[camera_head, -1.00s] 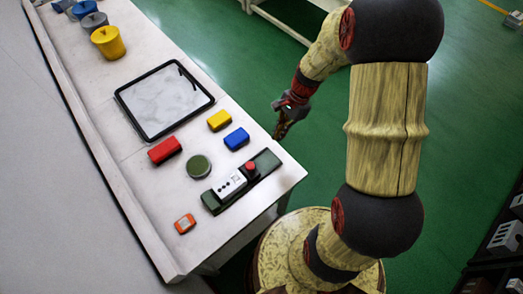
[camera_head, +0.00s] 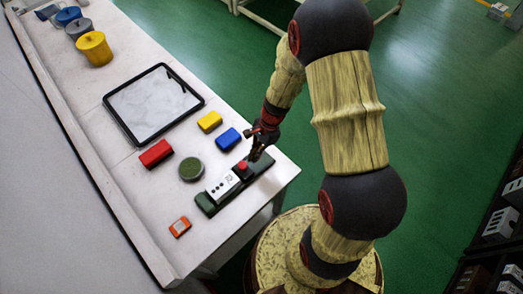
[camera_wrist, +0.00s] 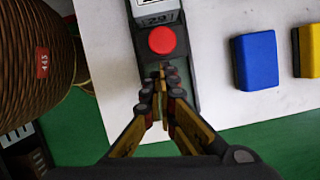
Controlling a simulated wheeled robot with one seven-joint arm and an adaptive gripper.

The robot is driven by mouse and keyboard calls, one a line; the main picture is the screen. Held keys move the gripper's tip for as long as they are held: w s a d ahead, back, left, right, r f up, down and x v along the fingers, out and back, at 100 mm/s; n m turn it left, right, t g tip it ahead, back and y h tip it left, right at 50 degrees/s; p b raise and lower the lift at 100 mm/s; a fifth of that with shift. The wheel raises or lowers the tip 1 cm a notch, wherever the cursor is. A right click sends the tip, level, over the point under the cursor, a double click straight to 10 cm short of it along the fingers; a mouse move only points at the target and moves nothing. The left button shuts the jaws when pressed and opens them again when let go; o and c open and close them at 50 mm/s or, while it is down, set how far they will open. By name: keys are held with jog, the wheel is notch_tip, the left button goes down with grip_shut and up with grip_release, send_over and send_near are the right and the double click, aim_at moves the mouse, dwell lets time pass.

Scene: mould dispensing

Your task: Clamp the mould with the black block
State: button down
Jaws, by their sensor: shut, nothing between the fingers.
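A white box with dark marks (camera_head: 222,187), which may be the mould, lies on a long dark green-black strip (camera_head: 264,163) near the table's front right corner. A red round knob (camera_head: 242,165) sits at the box's right end; in the wrist view the knob (camera_wrist: 162,40) sits on a dark grey block (camera_wrist: 145,46), perhaps the black block. My gripper (camera_head: 255,155) is shut and empty, over the strip's right end. In the wrist view its fingertips (camera_wrist: 161,76) are just below the knob, apart from it. I cannot tell their height above the strip.
A blue block (camera_head: 228,139), yellow block (camera_head: 209,121), red block (camera_head: 156,153), green round piece (camera_head: 192,169) and orange device (camera_head: 180,226) lie close by. A black-rimmed tray (camera_head: 196,107) and a yellow bucket (camera_head: 95,49) stand farther back. The table edge is just right of the strip.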

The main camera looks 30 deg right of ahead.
aim_at(249, 168)
jog(key=shift+a, duration=0.2)
jog(key=shift+s+a, duration=0.25)
jog(key=shift+a, duration=0.45)
jog(key=shift+s+a, duration=0.25)
jog(key=shift+a, duration=0.45)
